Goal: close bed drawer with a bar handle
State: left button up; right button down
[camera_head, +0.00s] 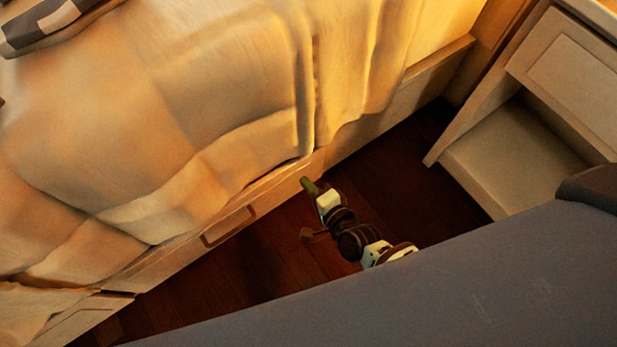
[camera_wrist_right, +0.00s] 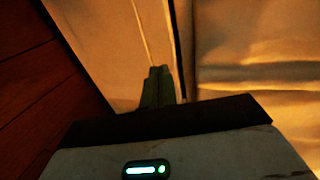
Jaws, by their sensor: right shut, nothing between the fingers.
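The bed drawer (camera_head: 279,186) is a long pale front low on the side of the bed, under the hanging cover. Its bar handle (camera_head: 229,226) is a flat brown loop left of the middle. The left end of the front appears to stand slightly out from the neighbouring panel; how far is hard to tell. My right gripper (camera_head: 308,185) is near the right end of the drawer front, right of the handle. Its greenish fingers are together and empty, also in the right wrist view (camera_wrist_right: 158,85), close against a pale panel; contact is unclear. My left gripper is out of view.
The rumpled cover (camera_head: 150,120) hangs over the bed's side down to the drawer top. A pale nightstand (camera_head: 520,150) with an open lower shelf stands at the right. Dark wooden floor (camera_head: 390,160) is clear between bed and nightstand.

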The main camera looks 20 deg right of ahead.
jog(key=p+v, duration=0.3)
jog(key=v, duration=0.7)
jog(key=shift+f, duration=0.1)
